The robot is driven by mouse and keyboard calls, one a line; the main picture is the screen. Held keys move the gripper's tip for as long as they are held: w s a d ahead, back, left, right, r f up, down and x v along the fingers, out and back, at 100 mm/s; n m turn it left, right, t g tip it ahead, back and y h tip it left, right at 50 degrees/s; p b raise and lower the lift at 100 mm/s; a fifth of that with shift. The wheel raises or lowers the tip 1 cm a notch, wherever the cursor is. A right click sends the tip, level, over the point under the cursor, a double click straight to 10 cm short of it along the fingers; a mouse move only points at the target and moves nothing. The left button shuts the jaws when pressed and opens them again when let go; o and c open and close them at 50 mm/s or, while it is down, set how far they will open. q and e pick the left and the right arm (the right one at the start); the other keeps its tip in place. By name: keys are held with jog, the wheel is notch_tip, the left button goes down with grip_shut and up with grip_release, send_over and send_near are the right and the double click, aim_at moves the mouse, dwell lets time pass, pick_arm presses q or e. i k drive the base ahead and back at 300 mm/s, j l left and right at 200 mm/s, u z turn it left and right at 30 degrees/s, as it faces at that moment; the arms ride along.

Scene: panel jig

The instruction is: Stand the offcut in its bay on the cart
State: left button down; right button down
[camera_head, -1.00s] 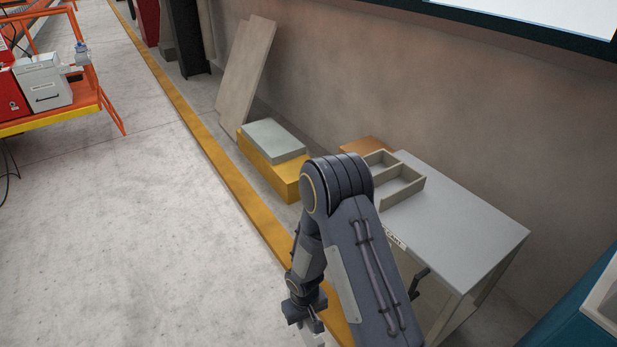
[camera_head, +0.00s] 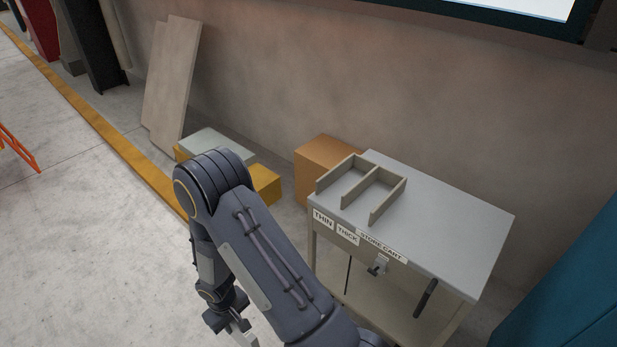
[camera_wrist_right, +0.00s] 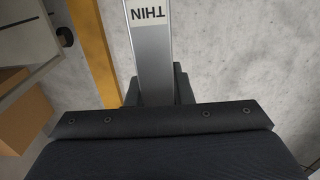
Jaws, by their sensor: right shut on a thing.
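My right gripper (camera_head: 236,324) hangs low at the bottom of the head view, left of the cart. In the right wrist view its jaws (camera_wrist_right: 156,88) are shut on the offcut (camera_wrist_right: 153,62), a long grey strip with a white label reading THIN. In the head view only a small pale end of what it holds shows. The store cart (camera_head: 447,218) has a grey top with two open-fronted bays. The left bay is over the label THIN (camera_head: 323,218), the right bay over THICK (camera_head: 347,234). Both bays look empty. My left gripper is not in view.
A brown box (camera_head: 322,158) stands behind the cart's left side. A yellow block (camera_head: 265,184) with a grey slab on it lies beyond my arm. Tall panels (camera_head: 172,85) lean on the wall. A teal cabinet (camera_head: 570,285) stands at right.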

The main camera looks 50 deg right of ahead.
aim_at(348, 186)
jog(key=i+z, duration=0.15)
jog(key=i, duration=0.45)
jog(key=i+j+z, duration=0.15)
jog(key=i, duration=0.45)
jog(key=i+z, duration=0.25)
jog(key=z, duration=0.15)
jog(key=i+z, duration=0.25)
jog(key=z, duration=0.2)
jog(key=i+z, duration=0.25)
jog(key=z, duration=0.15)
